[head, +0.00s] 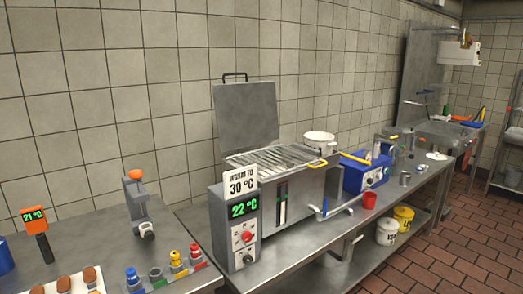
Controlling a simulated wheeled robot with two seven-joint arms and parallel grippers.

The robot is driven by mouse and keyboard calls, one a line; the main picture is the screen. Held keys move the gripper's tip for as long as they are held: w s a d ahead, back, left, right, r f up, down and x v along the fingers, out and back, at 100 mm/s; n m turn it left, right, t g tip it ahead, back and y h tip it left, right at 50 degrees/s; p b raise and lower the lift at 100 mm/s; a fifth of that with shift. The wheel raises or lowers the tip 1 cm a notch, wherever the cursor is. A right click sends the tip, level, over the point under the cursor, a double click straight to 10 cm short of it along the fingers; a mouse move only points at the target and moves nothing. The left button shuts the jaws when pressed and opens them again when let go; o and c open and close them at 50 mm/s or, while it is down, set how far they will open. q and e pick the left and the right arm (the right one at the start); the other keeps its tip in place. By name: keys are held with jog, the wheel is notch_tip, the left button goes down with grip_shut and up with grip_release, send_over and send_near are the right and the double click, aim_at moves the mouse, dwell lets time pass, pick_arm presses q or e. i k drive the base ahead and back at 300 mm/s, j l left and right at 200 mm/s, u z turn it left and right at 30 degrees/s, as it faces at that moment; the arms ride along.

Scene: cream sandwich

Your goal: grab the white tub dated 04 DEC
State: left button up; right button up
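A white tub (387,232) with dark lettering on its side stands on the lower shelf of the right-hand bench. The print is too small to read as a date. A yellow tub (403,218) stands right behind it, also with dark marks. Another white tub (319,141) sits higher up, behind the steel bath, with its lower part hidden; no date shows on it. Neither of my grippers is in view.
A steel bath (290,200) with an open lid and a control box (243,225) reading 22 °C fills the bench front. The tiled floor (440,250) at right is clear.

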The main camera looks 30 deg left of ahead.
aim_at(324, 142)
jog(key=u, duration=0.5)
jog(key=i+l+z, duration=0.3)
jog(key=i+l, duration=0.85)
